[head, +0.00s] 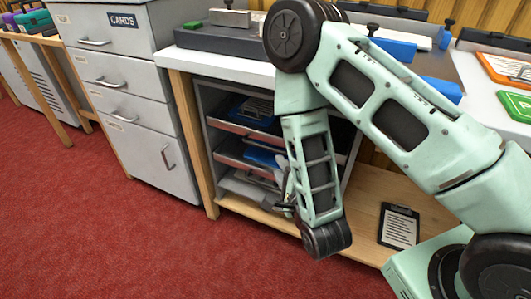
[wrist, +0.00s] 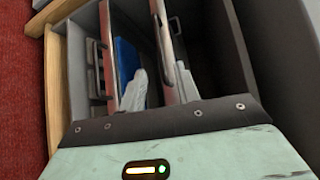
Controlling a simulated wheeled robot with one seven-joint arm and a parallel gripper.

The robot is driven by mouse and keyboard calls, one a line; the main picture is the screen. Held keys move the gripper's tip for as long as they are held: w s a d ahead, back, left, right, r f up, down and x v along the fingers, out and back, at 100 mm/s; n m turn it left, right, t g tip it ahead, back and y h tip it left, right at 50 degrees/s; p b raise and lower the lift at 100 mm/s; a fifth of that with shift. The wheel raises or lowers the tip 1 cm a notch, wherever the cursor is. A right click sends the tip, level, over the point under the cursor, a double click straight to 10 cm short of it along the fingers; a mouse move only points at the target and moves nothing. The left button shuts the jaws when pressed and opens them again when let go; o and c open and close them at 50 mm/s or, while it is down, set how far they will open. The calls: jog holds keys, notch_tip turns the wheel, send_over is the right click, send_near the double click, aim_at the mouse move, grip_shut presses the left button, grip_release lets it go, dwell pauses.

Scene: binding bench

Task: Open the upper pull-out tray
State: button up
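The upper pull-out tray (head: 243,132) sits in the grey cabinet under the bench, with a dark and blue load behind its brownish front. It appears pushed in. A second tray (head: 240,161) lies below it with a blue item. My gripper (head: 286,195) is in front of the cabinet, partly hidden by my arm. In the wrist view the trays run nearly upright. My gripper (wrist: 160,88) is open, its two pale fingers apart. The upper tray's front (wrist: 166,45) runs between them in the picture; I cannot tell whether they touch it. The second tray's front (wrist: 105,40) is farther left.
A grey drawer cabinet (head: 145,125) marked CARDS stands left of the bench. A wooden bench leg (head: 190,135) borders the trays on the left. A black clipboard (head: 399,226) lies on the low wooden shelf (head: 365,205). The red carpet (head: 100,235) in front is clear.

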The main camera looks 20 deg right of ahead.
aim_at(266, 148)
jog(key=w+b, duration=0.3)
jog(key=w+f+b, duration=0.1)
jog(key=w+b, duration=0.6)
jog(key=w, duration=0.1)
jog(key=shift+w+a+f, duration=0.25)
jog(key=shift+f, duration=0.05)
grip_shut()
